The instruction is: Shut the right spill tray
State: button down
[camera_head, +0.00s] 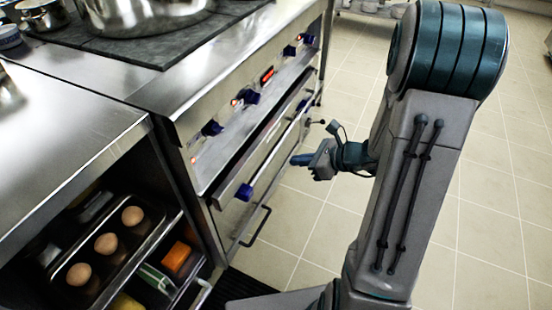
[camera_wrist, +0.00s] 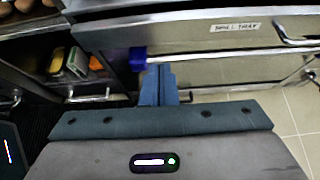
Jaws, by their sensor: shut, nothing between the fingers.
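A metal front labelled as a spill tray (camera_wrist: 225,42) shows at the upper right of the wrist view, with a metal handle (camera_wrist: 295,38) near the right edge. I cannot tell from these frames how far it stands out. My gripper (camera_head: 303,159) is in front of the range in the head view, level with its lower front and apart from it on the right. In the wrist view its fingers (camera_wrist: 158,82) are together and empty. Their tips show close below a blue bar end (camera_wrist: 138,58); contact cannot be told.
The range front carries blue knobs (camera_head: 250,96) with red lights, and a bar with a blue end (camera_head: 244,192) below. A dark handle (camera_head: 258,228) sits lower. On the left, an open shelf holds eggs (camera_head: 106,243). Tiled floor (camera_head: 490,220) on the right is clear.

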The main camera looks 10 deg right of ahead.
jog(key=b, duration=0.3)
send_near(251, 158)
notch_tip(251, 158, down, 3)
jog(key=a, duration=0.1)
jog(key=w+a, duration=0.2)
jog(key=shift+w+a+f+b, duration=0.25)
jog(key=shift+a+b, duration=0.05)
jog(key=shift+b, duration=0.05)
jog(key=shift+w+a, duration=0.35)
jog(key=shift+a, duration=0.1)
